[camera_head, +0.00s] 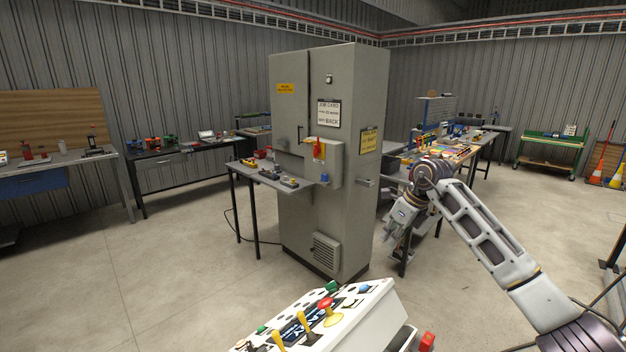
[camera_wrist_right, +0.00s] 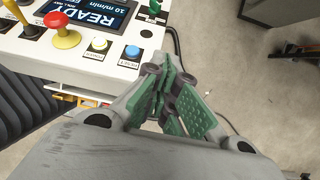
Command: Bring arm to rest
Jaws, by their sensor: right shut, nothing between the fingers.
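My right arm (camera_head: 490,235) comes in from the lower right, rises to a bent wrist and hangs its gripper (camera_head: 391,236) downward. My left gripper is not in view.
The white control panel (camera_head: 350,310) has yellow levers, a red knob and a screen (camera_wrist_right: 88,12) reading READY. Blue (camera_wrist_right: 132,52) and white (camera_wrist_right: 98,45) buttons sit near its edge. Cluttered benches (camera_head: 180,152) line the walls. Concrete floor (camera_head: 150,270) is clear at left.

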